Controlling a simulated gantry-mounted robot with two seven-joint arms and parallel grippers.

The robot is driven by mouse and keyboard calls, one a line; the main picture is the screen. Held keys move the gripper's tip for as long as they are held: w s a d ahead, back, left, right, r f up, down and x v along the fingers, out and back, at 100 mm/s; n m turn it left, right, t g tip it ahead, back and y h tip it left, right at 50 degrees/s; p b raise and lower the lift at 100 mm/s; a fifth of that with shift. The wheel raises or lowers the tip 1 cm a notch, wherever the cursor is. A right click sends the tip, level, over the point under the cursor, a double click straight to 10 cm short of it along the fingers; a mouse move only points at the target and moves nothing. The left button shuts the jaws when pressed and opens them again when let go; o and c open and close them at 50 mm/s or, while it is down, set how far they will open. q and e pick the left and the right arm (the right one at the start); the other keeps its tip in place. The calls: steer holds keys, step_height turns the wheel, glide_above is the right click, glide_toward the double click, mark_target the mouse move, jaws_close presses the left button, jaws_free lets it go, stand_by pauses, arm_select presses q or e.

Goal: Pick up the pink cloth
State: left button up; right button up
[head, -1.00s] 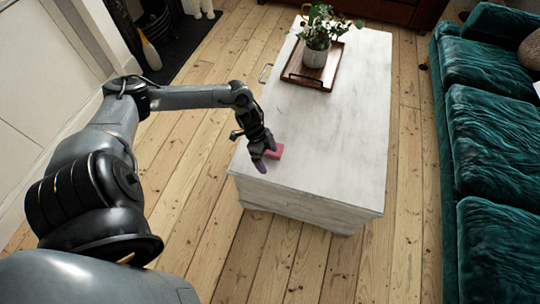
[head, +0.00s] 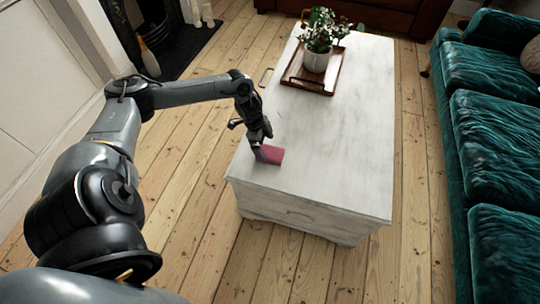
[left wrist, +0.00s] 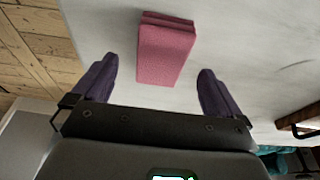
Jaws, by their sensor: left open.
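The pink cloth (head: 271,155) is a small folded block lying on the white chest-like table (head: 335,125), near its left front edge. My left gripper (head: 258,150) is just left of and above the cloth in the head view, hiding part of it. In the left wrist view the cloth (left wrist: 166,50) lies beyond and between the two purple fingertips. The left gripper (left wrist: 156,78) is open and empty there, with a clear gap on either side of the cloth. My right gripper is not seen in either view.
A wooden tray (head: 297,84) with a potted plant (head: 317,50) stands at the table's far end. A green sofa (head: 490,120) runs along the right, with bare floorboards (head: 410,200) between. The table's middle is clear.

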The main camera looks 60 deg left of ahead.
mark_target(270, 152)
arm_select(q)
steer(key=x, duration=0.1)
steer(key=b+x, duration=0.2)
steer(key=shift+w+d+f, duration=0.15)
steer(key=shift+w+f, duration=0.15)
steer(key=shift+w, duration=0.05)
steer(key=shift+d+f+b, duration=0.15)
steer(key=shift+f+b, duration=0.25)
steer(key=shift+c, duration=0.6)
steer(key=c, duration=1.1)
steer(key=shift+r, duration=0.1)
